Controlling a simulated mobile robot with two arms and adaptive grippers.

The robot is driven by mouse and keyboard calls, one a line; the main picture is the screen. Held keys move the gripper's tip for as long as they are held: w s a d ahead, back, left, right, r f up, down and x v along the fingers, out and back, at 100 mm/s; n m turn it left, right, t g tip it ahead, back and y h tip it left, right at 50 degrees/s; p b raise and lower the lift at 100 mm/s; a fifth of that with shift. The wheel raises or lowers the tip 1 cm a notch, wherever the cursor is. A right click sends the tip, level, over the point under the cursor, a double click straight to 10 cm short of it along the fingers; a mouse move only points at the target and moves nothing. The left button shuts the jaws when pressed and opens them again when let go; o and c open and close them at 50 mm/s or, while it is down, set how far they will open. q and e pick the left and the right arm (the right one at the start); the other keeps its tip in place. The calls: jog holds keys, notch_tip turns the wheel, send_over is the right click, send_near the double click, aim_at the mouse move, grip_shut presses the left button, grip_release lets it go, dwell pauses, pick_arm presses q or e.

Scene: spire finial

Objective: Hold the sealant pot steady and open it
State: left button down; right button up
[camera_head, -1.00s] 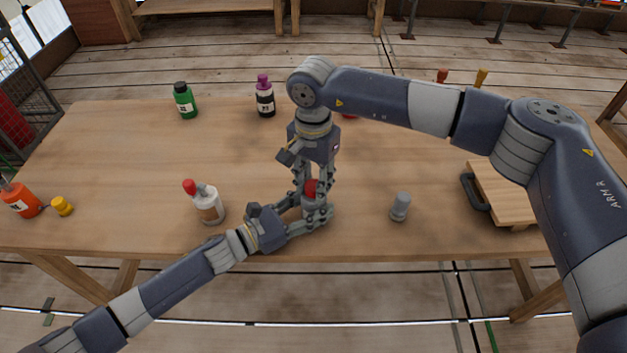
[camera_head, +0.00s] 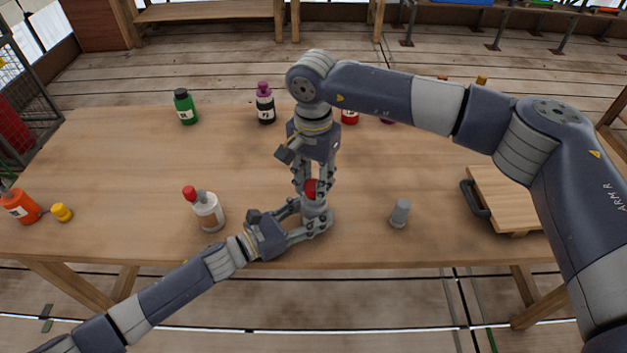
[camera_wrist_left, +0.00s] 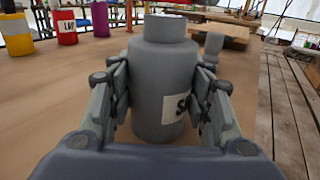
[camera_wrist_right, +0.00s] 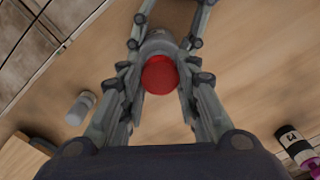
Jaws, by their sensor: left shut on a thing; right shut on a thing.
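The grey sealant pot (camera_head: 314,207) stands upright on the table; part of a label starting with "S" shows in the left wrist view (camera_wrist_left: 160,75). My left gripper (camera_head: 318,222) comes in low from the left and is shut around the pot's body. The pot's neck is bare in the left wrist view. My right gripper (camera_head: 313,184) points down over the pot and is shut on the red lid (camera_wrist_right: 160,75). The lid appears raised just above the neck; the gap is hard to see in the head view.
A small grey bottle (camera_head: 400,213) stands right of the pot, a white red-tipped bottle (camera_head: 209,213) left. A handled wooden board (camera_head: 510,195) lies at the right. Green (camera_head: 186,107) and purple-capped (camera_head: 265,105) bottles stand behind. A yellow piece (camera_head: 61,212) is far left.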

aim_at(314, 186)
jog(key=shift+r, duration=2)
pick_arm(q)
jog(key=c, duration=0.7)
grip_release()
jog(key=shift+c, duration=0.2)
jog(key=v, duration=1.1)
jog(key=shift+s+a, duration=0.1)
jog(key=shift+a, duration=0.1)
jog(key=shift+s+a+f, duration=0.1)
jog(key=shift+s+a, duration=0.1)
jog(key=shift+a, duration=0.05)
jog(key=shift+s, duration=0.1)
pick_arm(e)
jog(key=shift+s+f, duration=0.1)
jog(key=shift+s, duration=0.05)
